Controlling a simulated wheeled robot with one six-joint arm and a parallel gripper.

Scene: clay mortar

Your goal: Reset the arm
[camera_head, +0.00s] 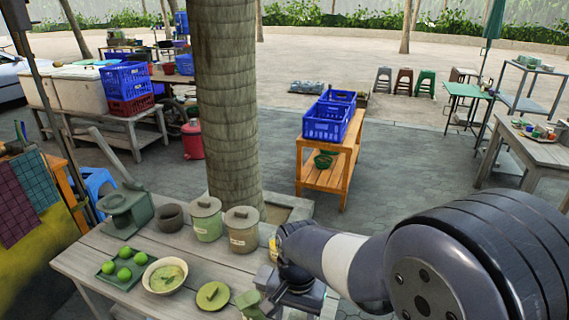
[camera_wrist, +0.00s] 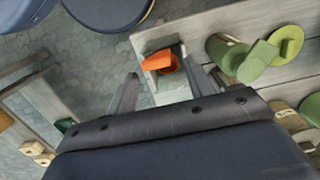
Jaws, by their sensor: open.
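My gripper (camera_wrist: 160,88) is open in the wrist view, its two grey fingers apart with nothing held between them. An orange item (camera_wrist: 160,61) sits in a pale tray or box just beyond the fingers. In the head view my arm reaches in from the right over the right end of the wooden table (camera_head: 90,258); the fingertips are hard to make out there.
The table holds limes (camera_head: 124,273) on a green tray, a soup bowl (camera_head: 165,278), a dark bowl (camera_head: 169,217), two lidded jars (camera_head: 207,221) (camera_head: 242,232) and a green lid (camera_head: 212,295). A tree trunk (camera_head: 226,100) rises behind.

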